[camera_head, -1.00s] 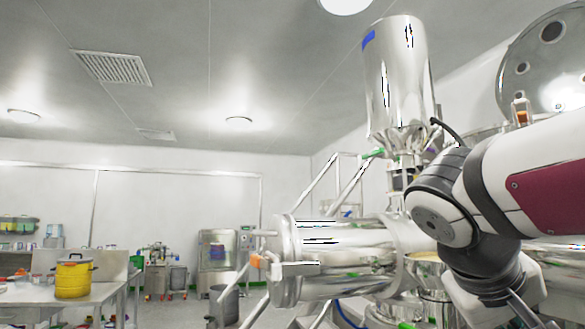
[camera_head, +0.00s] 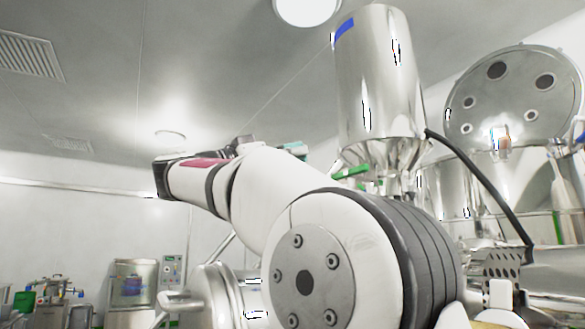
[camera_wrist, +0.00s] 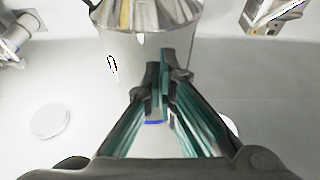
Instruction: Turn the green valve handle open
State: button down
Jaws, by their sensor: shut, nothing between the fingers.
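The green valve handle (camera_head: 351,172) sticks out to the left below the cone of the tall steel hopper (camera_head: 372,80). My gripper (camera_head: 296,148) shows small beyond my arm in the head view, with teal fingers pointing right towards the hopper. It is left of the handle and slightly higher in the picture; the gap in depth is unclear. In the wrist view my gripper (camera_wrist: 163,70) is shut and empty, its fingertips together in front of the hopper, whose cone (camera_wrist: 148,14) shows at the top. I cannot make out the handle in the wrist view.
A round steel lid with ports (camera_head: 515,95) stands open at the right, and a black hose (camera_head: 480,178) curves down beside the hopper. A horizontal steel vessel (camera_head: 222,295) is partly hidden behind my arm. Open room lies at the left.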

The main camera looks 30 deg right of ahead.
notch_tip(320, 180, up, 3)
jog(key=p, duration=0.3)
send_over(354, 174)
jog(key=w+a, duration=0.2)
jog(key=w, duration=0.3)
jog(key=shift+s+r, duration=0.1)
jog(key=shift+r, duration=0.1)
jog(key=shift+d+f+p, duration=0.15)
jog(key=shift+f+p, duration=0.75)
jog(key=shift+f, duration=1.2)
